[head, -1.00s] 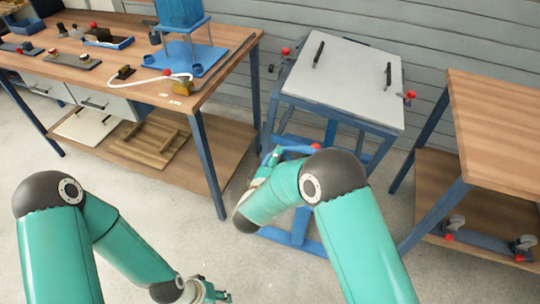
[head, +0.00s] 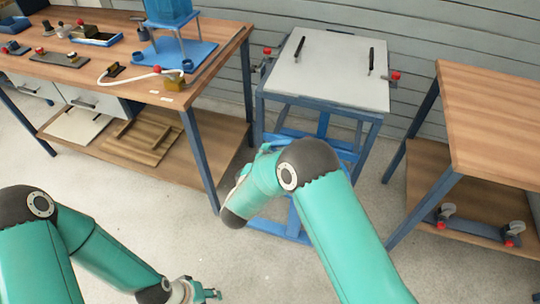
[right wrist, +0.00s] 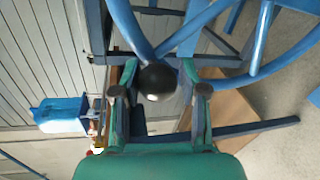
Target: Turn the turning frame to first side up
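The turning frame stands beyond my right arm in the head view: a blue stand with a flat grey plate (head: 325,72) on top. The plate bears two black handles and lies about level. Red knobs (head: 395,76) sit at its sides. My right gripper (head: 262,150) is low at the stand's front, partly hidden by my arm. In the right wrist view its fingers (right wrist: 160,93) are apart, with a black ball knob (right wrist: 157,82) and blue curved bars (right wrist: 230,80) between and beyond them; contact is unclear. My left gripper (head: 205,294) is low and empty-looking at the bottom edge.
A wooden workbench (head: 195,85) with tools and a blue rack (head: 180,50) stands at the left. Grey floor is clear in front of the stand.

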